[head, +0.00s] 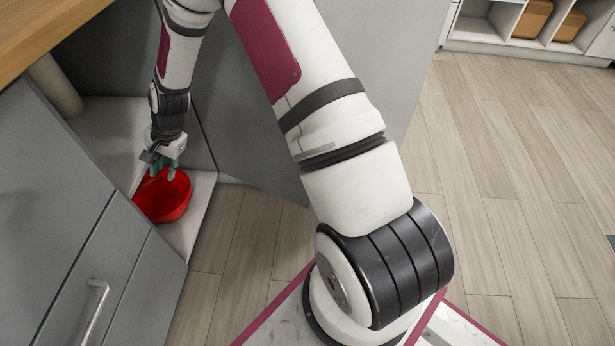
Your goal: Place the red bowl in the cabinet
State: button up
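The red bowl (168,203) is inside the open grey cabinet, over its white bottom panel (203,187) near the front edge. It looks roughly upright, perhaps slightly tilted; I cannot tell whether it rests on the panel. My gripper (164,173) points down at the bowl's far side, with its fingers overlapping the far rim in the picture. The fingers are small and partly hidden, so I cannot tell whether they grip the rim or stand open beside it.
A grey cabinet door (270,120) stands open to the right of the opening. A closed front with a handle (93,305) is at the lower left. A beige cylinder (55,85) stands deeper inside the cabinet. The wooden floor (500,190) at the right is clear.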

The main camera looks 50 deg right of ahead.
jog(key=s+d+r+n+g+h, duration=0.15)
jog(key=s+r+n, duration=0.25)
jog(key=s+r, duration=0.7)
jog(key=s+d+r+n+g+h, duration=0.1)
jog(key=s+r+n+h, duration=0.15)
jog(key=s+r, duration=0.9)
jog(key=s+d+r+n, duration=0.1)
jog(key=s+r, duration=0.3)
jog(key=s, duration=0.8)
jog(key=s+d+r+n, duration=0.1)
jog(key=s+r+n, duration=0.3)
jog(key=s, duration=0.7)
jog(key=shift+s+d+g, duration=0.35)
jog(key=shift+s, duration=0.05)
jog(key=shift+r+n, duration=0.1)
jog(key=shift+n, duration=0.15)
